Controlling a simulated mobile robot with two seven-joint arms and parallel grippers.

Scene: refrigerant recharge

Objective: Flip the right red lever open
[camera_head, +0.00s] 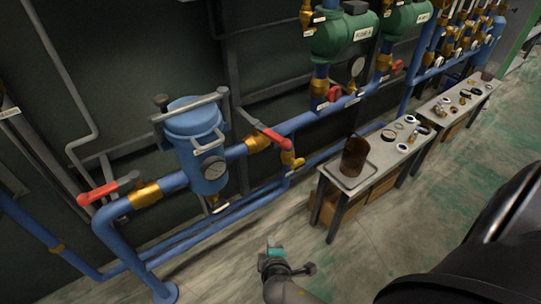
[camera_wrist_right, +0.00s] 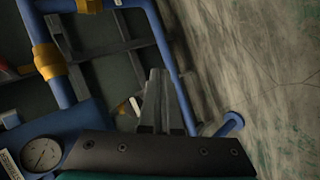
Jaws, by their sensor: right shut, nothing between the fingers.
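The right red lever (camera_head: 272,136) sits on the blue pipe to the right of the blue canister (camera_head: 197,142), by a brass valve fitting (camera_head: 258,144). The left red lever (camera_head: 108,188) is on the pipe left of the canister, by another brass fitting (camera_head: 145,194). My right gripper (camera_head: 271,242) is low over the floor, below and well apart from the right lever. In the right wrist view, my right gripper's fingers (camera_wrist_right: 160,95) are together with nothing between them. I cannot clearly make out the right lever in that view. My left gripper is not in view.
Blue pipes (camera_head: 240,200) run low along the dark wall. A workbench (camera_head: 340,182) with a tray and a brown container stands to the right. The canister's gauge (camera_head: 214,167) faces out; a gauge (camera_wrist_right: 40,153) shows in the wrist view. Floor (camera_head: 350,265) is open in front.

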